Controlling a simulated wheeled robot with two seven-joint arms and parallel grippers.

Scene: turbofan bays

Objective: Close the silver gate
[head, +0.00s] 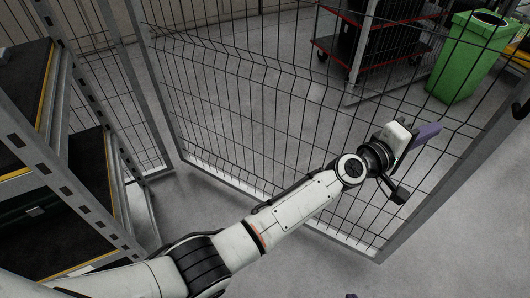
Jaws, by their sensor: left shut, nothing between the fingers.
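The silver gate (282,207) is a grey metal frame filled with black wire mesh. It stands at an angle across the view, and its right post (437,200) runs up to the right edge. A dark fitting (521,109) shows on that post. My left gripper (428,134), with purple fingers, is shut and empty in front of the mesh, left of the right post. I cannot tell whether it touches the gate. A small purple bit (351,295) at the bottom edge may be a tip of my right gripper; the rest is out of view.
A shelving rack (75,190) with dark, yellow-edged shelves stands at the left. More mesh fence (118,100) is behind it. Beyond the gate are a red-edged cart (375,65) and a green bin (462,62). The grey floor at the bottom right is clear.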

